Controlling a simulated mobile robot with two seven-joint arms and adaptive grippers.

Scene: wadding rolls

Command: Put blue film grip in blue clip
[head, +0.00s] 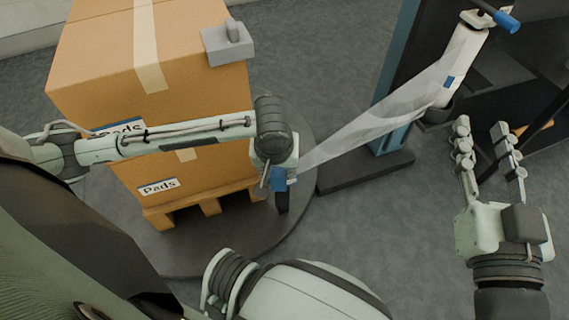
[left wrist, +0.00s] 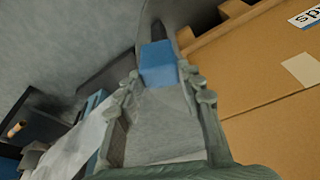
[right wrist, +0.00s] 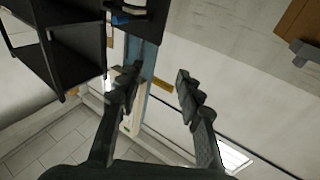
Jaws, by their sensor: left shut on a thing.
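My left gripper (head: 277,180) is shut on the blue film grip, beside the lower right side of the boxes. In the left wrist view the blue film grip (left wrist: 157,65) shows as a blue block at the fingertips. Clear film (head: 385,115) stretches from this gripper up to the roll (head: 460,55) at the upper right. A dark upright piece (head: 282,202) shows just below the blue grip; I cannot tell whether they touch. I cannot single out the blue clip. My right gripper (head: 482,130) is open and empty at the right.
Stacked cardboard boxes (head: 100,60) stand on a wooden pallet (head: 165,218) on a round turntable (head: 190,258). A grey handled piece (head: 228,43) lies on top. A blue-and-dark wrapper column (head: 392,90) with a dark base (head: 365,172) stands right of the turntable. Open floor lies in front.

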